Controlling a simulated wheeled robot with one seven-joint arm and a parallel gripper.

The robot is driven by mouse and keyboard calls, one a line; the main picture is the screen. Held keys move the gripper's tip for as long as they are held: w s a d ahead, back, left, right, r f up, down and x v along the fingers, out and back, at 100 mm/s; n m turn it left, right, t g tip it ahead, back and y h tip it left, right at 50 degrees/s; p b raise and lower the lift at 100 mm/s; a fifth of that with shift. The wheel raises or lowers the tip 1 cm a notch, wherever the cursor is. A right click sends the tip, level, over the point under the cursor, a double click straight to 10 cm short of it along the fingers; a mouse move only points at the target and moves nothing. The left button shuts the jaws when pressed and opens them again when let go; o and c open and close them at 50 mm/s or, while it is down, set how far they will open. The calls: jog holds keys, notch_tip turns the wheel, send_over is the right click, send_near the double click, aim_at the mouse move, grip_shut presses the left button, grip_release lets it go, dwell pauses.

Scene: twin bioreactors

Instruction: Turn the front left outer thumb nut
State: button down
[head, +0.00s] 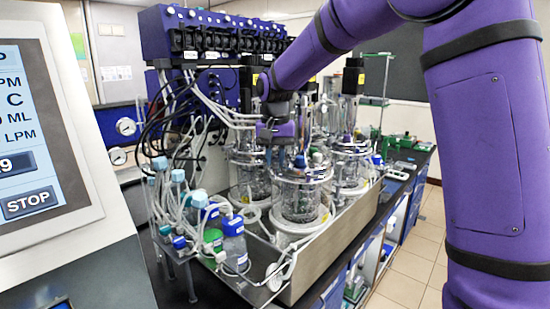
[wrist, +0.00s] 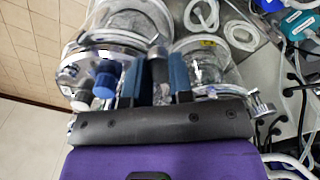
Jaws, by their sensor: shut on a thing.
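In the head view my gripper (head: 276,143) points down at the left side of the front glass vessel's (head: 299,203) metal head plate. In the wrist view my gripper (wrist: 157,82) has its two blue fingers on either side of a dark grey, round-topped piece (wrist: 157,66), which appears to be the thumb nut. The fingers are shut on it. Its lower part is hidden by the fingers and the gripper's black body. The vessel's head plate (wrist: 75,72) shows left of the fingers, with a blue cap (wrist: 105,80) close to the left finger.
A second vessel (head: 248,178) stands close behind on the left, another (head: 352,172) on the right. Bottles with tubing (head: 233,243) crowd the tray's left front. A controller screen (head: 38,130) stands at far left. Floor (head: 405,262) is clear at the right.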

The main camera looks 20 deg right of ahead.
aim_at(275, 160)
jog(key=m, duration=0.5)
jog(key=shift+m, duration=2.5)
jog(key=c, duration=1)
grip_release()
jog(key=shift+r, duration=0.15)
notch_tip(275, 160, up, 11)
jog(key=shift+f, duration=0.2)
